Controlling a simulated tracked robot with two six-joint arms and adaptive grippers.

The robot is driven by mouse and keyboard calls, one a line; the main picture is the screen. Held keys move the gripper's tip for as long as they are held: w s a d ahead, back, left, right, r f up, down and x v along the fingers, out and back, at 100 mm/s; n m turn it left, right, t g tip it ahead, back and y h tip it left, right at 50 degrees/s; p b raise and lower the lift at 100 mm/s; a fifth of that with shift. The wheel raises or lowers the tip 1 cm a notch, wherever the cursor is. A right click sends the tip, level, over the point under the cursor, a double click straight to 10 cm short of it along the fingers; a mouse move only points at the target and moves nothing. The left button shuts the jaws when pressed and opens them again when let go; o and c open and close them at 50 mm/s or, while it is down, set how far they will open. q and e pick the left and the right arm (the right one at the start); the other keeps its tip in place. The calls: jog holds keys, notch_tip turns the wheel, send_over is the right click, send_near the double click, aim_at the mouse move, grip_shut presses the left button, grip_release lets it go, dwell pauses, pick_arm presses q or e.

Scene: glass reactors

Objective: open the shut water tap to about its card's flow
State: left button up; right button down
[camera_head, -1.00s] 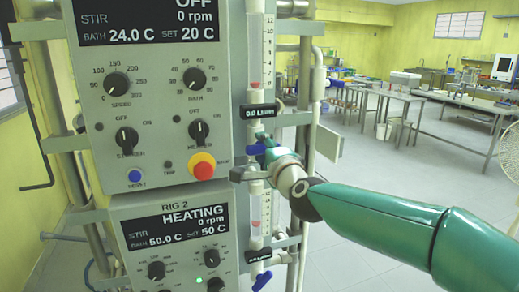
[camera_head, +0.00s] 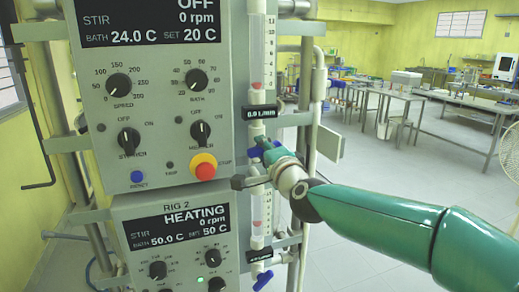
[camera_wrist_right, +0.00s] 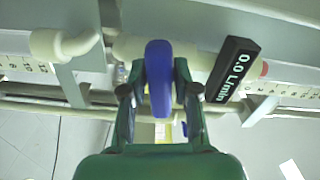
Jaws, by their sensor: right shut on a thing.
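The water tap's blue handle (camera_head: 255,152) sits below the upper flow tube (camera_head: 262,50). In the wrist view the blue handle (camera_wrist_right: 158,80) stands between the two fingers of my right gripper (camera_wrist_right: 157,95), which is shut on it. In the head view my right gripper (camera_head: 264,165) comes in from the right and partly hides the tap. The black flow display (camera_head: 262,112) reads 0.0 L/min, also in the wrist view (camera_wrist_right: 236,68). The red float (camera_head: 257,85) is low in the tube. My left gripper is out of view.
The upper control panel (camera_head: 150,95) stands left of the tap, with a red stop button (camera_head: 203,167). The Rig 2 panel (camera_head: 180,235) is below it. A lower blue tap (camera_head: 262,281) and flow tube (camera_head: 258,212) are beneath my gripper. Pipes (camera_head: 316,95) run close on the right.

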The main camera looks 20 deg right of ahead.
jog(key=n+p, duration=0.1)
jog(key=n, duration=0.4)
jog(key=shift+d+f+p, duration=0.15)
jog(key=shift+p, duration=0.2)
jog(key=n+p, duration=0.1)
jog(key=n, duration=0.4)
dwell(0.3)
jog(key=c, duration=1)
grip_release()
jog(key=shift+s, duration=0.1)
jog(key=s, duration=1.1)
jog(key=shift+s+d, duration=0.2)
jog(key=shift+s, duration=0.2)
